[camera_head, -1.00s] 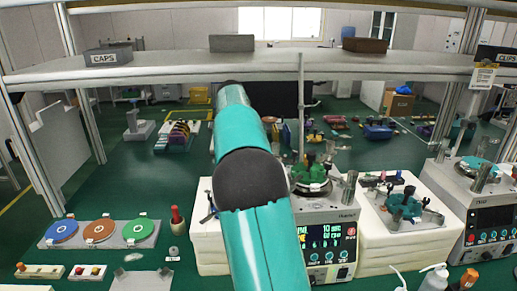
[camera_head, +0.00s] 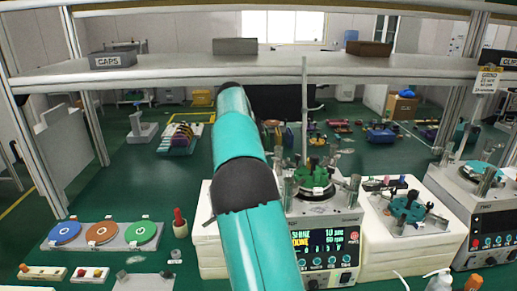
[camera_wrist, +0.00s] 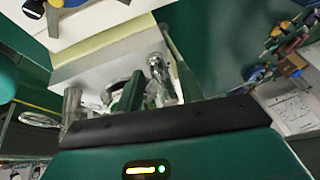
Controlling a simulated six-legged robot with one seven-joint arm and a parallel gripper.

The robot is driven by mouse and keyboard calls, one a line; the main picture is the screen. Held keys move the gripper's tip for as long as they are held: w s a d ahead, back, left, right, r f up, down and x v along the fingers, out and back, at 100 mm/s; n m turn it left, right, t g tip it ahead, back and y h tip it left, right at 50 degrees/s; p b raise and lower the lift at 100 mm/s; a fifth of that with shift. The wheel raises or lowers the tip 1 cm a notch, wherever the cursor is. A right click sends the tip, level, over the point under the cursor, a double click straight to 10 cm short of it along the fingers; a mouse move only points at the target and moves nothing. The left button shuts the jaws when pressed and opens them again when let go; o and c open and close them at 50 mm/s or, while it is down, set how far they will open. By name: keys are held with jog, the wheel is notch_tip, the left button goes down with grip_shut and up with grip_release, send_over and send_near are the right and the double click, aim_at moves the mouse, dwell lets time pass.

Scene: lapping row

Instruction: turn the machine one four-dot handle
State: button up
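A lapping machine (camera_head: 345,224) with a lit display stands right of centre in the head view, partly behind my arm. Its heading is cut off by my arm and ends in letters like "HINE", so the number cannot be read. A green round plate with upright posts (camera_head: 314,176) sits on top. Blue-ringed knobs (camera_head: 318,262) line its front; dots on any handle are too small to make out. My gripper's housing (camera_wrist: 165,127) fills the bottom of the wrist view, above pale blocks and metal parts.
A white block stand (camera_head: 412,240) with a green fixture (camera_head: 408,208) adjoins the machine. A second machine (camera_head: 487,222) stands far right. A shelf (camera_head: 180,75) with bins crosses above. Blue, orange and green discs (camera_head: 102,233) lie at left beside a red-handled tool (camera_head: 180,222).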

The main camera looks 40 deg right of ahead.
jog(key=s+v, duration=0.1)
jog(key=v, duration=1.2)
jog(key=shift+w+a+r, duration=0.15)
jog(key=shift+w+r, duration=0.2)
jog(key=shift+w, duration=0.15)
